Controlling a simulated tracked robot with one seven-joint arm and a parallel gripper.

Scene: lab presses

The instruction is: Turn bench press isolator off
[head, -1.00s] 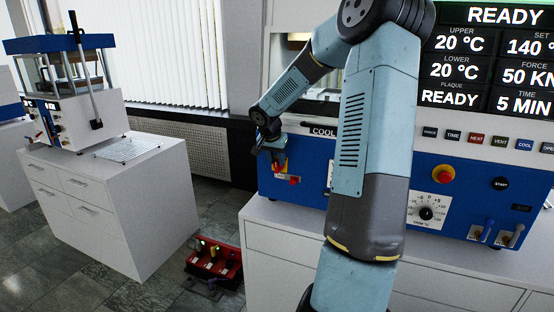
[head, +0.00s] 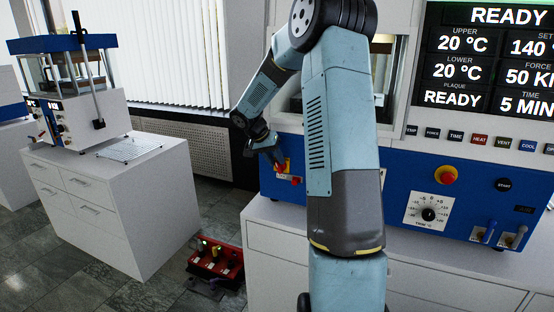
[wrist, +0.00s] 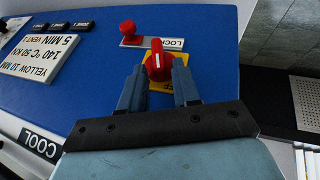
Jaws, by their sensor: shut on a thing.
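The bench press isolator is a red rotary knob (wrist: 157,62) on a yellow plate (wrist: 151,84), set on the blue front of the large press. In the head view the isolator (head: 283,166) shows small at the left end of that front, partly covered by my gripper (head: 275,158). In the wrist view my gripper (wrist: 159,76) has one finger on each side of the knob and is shut on it. A white mark on the knob points up and down in that picture. The knob's lower part is hidden between the fingers.
A red padlock-like piece (wrist: 128,28) sits beside the isolator near a white LOCK label (wrist: 166,43). A red emergency button (head: 446,175) is farther right. A red box (head: 215,262) stands on the floor; a smaller press (head: 72,115) is on the left cabinet.

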